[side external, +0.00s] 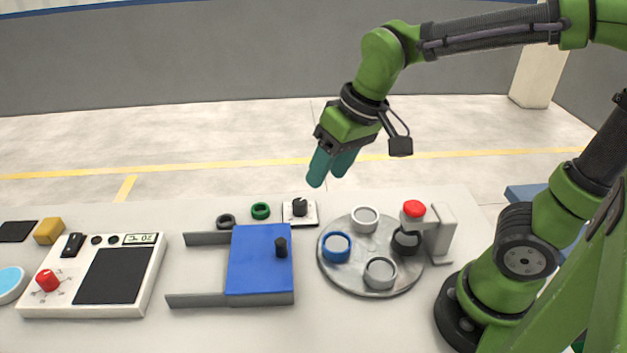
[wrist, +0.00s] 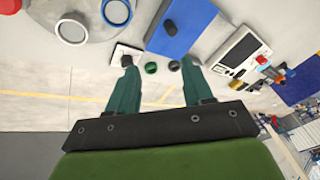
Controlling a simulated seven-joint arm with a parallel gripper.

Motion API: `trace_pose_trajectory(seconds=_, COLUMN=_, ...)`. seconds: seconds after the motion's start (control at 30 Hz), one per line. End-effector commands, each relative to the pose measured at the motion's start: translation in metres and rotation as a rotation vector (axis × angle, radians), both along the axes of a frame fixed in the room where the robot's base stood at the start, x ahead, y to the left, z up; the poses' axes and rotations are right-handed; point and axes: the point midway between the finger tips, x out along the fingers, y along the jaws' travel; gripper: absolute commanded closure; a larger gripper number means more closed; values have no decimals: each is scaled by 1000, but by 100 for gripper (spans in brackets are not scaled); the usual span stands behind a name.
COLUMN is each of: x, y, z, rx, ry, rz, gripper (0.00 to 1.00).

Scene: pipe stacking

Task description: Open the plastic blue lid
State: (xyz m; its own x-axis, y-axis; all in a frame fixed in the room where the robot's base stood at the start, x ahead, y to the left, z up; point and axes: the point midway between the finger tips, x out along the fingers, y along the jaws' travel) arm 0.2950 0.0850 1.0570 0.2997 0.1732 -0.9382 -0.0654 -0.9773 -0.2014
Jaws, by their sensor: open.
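The blue lid (side external: 260,262) is a flat panel with a black upright knob (side external: 281,247), lying across the right part of two grey rails on the table. In the wrist view the blue lid (wrist: 182,24) shows at the top, with its knob (wrist: 170,27) near its left side. My gripper (side external: 330,172) is open and empty, with teal fingers pointing down. It is in the air above and behind the table's back edge, apart from the lid. In the wrist view, my gripper (wrist: 156,70) has its fingers spread wide.
A round grey plate (side external: 372,277) with several rings and a red-topped stand (side external: 414,209) is right of the lid. A white panel with a red valve (side external: 47,280) is left. Black ring (side external: 226,221), green ring (side external: 260,211) and a knob on a white base (side external: 300,209) sit behind the lid.

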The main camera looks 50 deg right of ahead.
Motion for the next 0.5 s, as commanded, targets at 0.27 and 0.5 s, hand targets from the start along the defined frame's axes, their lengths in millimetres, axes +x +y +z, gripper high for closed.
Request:
trace_pose_trajectory(seconds=0.27, x=57, y=55, z=-20, rx=-166, ry=222, rz=237, gripper=49)
trace_pose_trajectory(seconds=0.5, x=70, y=59, z=-6, rx=-222, ry=272, rz=287, gripper=49)
